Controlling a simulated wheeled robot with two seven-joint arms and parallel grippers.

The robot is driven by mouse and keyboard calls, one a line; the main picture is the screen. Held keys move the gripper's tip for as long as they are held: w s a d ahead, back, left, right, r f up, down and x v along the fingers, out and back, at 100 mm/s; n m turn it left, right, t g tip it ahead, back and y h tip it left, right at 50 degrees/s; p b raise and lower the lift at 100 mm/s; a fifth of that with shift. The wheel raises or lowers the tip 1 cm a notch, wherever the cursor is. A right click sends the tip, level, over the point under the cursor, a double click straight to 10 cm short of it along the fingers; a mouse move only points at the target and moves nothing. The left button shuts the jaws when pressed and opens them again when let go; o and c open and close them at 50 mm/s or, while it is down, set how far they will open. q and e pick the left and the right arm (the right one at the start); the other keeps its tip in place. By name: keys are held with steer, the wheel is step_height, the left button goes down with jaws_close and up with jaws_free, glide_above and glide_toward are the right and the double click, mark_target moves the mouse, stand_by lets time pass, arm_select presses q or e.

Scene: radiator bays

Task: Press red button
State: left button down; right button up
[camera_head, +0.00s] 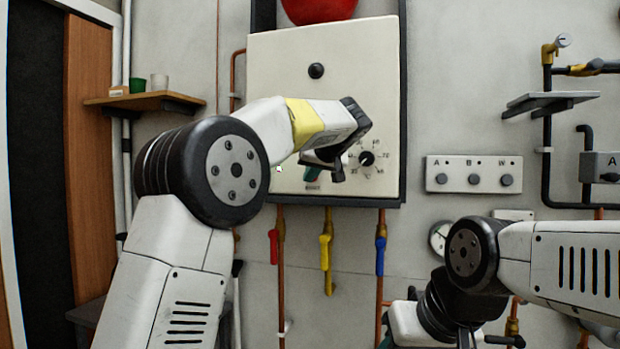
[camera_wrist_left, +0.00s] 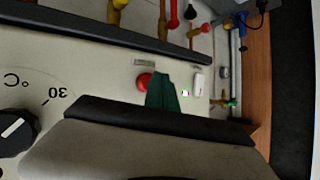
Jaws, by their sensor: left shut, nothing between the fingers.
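The red button (camera_wrist_left: 144,82) shows in the left wrist view on the pale front panel of the boiler box (camera_head: 275,90), partly covered by a green fingertip. In the head view the button is hidden behind my left gripper (camera_head: 318,173). My left gripper (camera_wrist_left: 162,93) is shut and empty, its green tips right at the button. I cannot tell whether they touch it. My right gripper (camera_head: 487,338) is low at the right, partly cut off by the frame edge, and its opening is unclear.
A temperature dial (camera_head: 366,158) sits just right of my left gripper. A white switch (camera_wrist_left: 199,83) is near the button. Pipes with red, yellow (camera_head: 325,252) and blue valve handles hang below the box. A switch plate (camera_head: 474,175) and wall shelf (camera_head: 545,101) are at right.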

arm_select(q)
steer(key=shift+w+d, duration=0.1)
steer(key=shift+w, duration=0.1)
steer(key=shift+w+d, duration=0.15)
steer(key=shift+w, duration=0.35)
stand_by(0.6)
steer(key=shift+s, duration=0.1)
steer(key=shift+s+a, duration=0.3)
steer(key=shift+s, duration=0.5)
steer(key=shift+s+a, duration=0.25)
steer(key=shift+s, duration=0.55)
steer(key=shift+s+a, duration=0.25)
steer(key=shift+s, duration=0.5)
steer(key=shift+s+a, duration=0.25)
steer(key=shift+s, duration=0.55)
